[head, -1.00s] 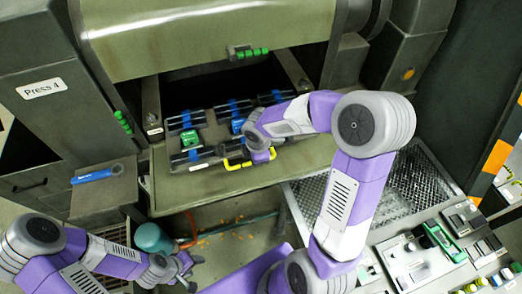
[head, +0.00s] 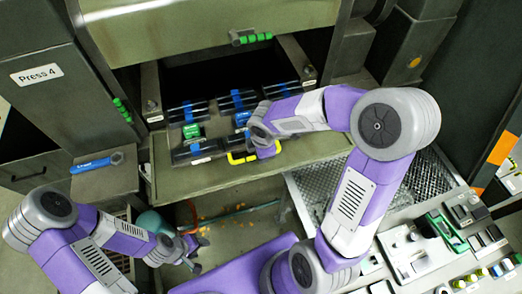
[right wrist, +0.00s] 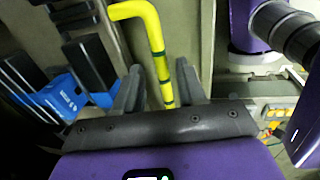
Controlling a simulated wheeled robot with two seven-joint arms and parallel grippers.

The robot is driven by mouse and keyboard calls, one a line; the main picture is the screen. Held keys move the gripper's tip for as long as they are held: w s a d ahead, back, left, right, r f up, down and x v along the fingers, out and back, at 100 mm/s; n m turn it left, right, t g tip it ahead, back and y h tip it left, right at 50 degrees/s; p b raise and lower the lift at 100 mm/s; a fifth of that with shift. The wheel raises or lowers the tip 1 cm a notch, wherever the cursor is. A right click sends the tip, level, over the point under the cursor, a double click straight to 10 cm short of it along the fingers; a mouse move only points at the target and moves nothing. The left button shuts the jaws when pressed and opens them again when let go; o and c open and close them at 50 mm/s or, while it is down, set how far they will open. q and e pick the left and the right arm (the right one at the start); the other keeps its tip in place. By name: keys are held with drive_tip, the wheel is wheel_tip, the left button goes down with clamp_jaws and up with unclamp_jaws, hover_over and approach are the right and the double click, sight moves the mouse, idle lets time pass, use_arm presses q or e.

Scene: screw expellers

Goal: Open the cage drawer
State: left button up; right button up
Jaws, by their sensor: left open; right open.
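The cage drawer (head: 177,184) is an olive-green tray under Press 4, holding dark bars with blue and green clips. A yellow handle (head: 236,158) is fixed at its front. My right gripper is at the handle; its jaws are hidden behind the arm in the head view. In the right wrist view, my right gripper (right wrist: 160,88) is open, with the yellow handle (right wrist: 158,60) running between its two fingers. I cannot tell whether the fingers touch it. My left gripper (head: 195,250) is open and empty, low at the left, away from the drawer.
A blue wrench (head: 97,163) lies on a ledge at the left. A metal mesh tray (head: 420,180) and a bench with switches (head: 430,260) are at the right.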

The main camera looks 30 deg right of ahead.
use_arm(q)
drive_tip(key=shift+r+p, duration=0.9)
use_arm(e)
wheel_tip(320, 180, up, 7)
drive_tip(key=s, duration=0.1)
drive_tip(key=shift+s+r, duration=0.2)
drive_tip(key=shift+a, duration=0.15)
